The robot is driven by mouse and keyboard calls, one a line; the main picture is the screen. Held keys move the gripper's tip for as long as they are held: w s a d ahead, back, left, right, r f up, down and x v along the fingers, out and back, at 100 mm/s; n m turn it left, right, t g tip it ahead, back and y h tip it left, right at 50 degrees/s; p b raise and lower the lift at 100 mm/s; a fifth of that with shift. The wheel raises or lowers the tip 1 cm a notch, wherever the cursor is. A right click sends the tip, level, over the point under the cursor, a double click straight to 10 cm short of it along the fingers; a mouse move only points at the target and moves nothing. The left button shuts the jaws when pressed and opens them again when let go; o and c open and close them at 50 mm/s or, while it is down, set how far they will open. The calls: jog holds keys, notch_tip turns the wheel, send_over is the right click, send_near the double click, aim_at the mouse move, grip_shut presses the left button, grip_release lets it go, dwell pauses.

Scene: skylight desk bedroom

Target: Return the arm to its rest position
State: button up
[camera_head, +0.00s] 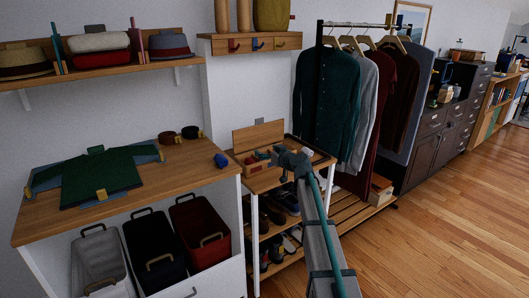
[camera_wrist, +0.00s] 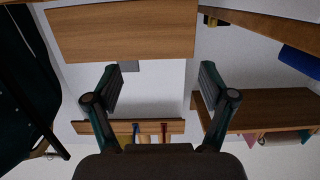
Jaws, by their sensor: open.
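My arm reaches up from the bottom of the head view. My gripper (camera_head: 287,160) is over the small wooden stand, close to an open wooden box (camera_head: 259,136) with its lid raised. Part of the box is hidden behind the gripper. In the wrist view, which looks upside down, my gripper (camera_wrist: 160,82) has its two dark fingers spread wide apart, with nothing between them. A wooden panel (camera_wrist: 120,30) shows beyond the fingers.
A desk (camera_head: 190,168) with a green shirt (camera_head: 98,175) and a blue roll (camera_head: 220,160) stands left. Bins are below it. Hanging clothes (camera_head: 328,100) are close behind and right of the gripper. A hook shelf (camera_head: 250,43) is above. Open wooden floor (camera_head: 440,225) lies right.

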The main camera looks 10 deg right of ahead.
jog(key=shift+s, duration=0.15)
jog(key=s+a+f+m+g+h+p, duration=0.1)
jog(key=s+a+f+m+g+p, duration=0.35)
jog(key=s+f, duration=1.3)
jog(key=s+f+m+g+h+b, duration=0.15)
jog(key=s+f+g, duration=0.65)
jog(key=s+f, duration=0.95)
jog(key=s+f+g+h+p, duration=0.2)
jog(key=s+f, duration=0.4)
jog(key=s, duration=1.5)
jog(key=s+f+n+g+h+p, duration=0.1)
jog(key=s+f+g+p, duration=0.4)
jog(key=s, duration=1.5)
jog(key=shift+s+f+g+h, duration=0.4)
jog(key=shift+f+g, duration=0.45)
jog(key=shift+g, duration=0.3)
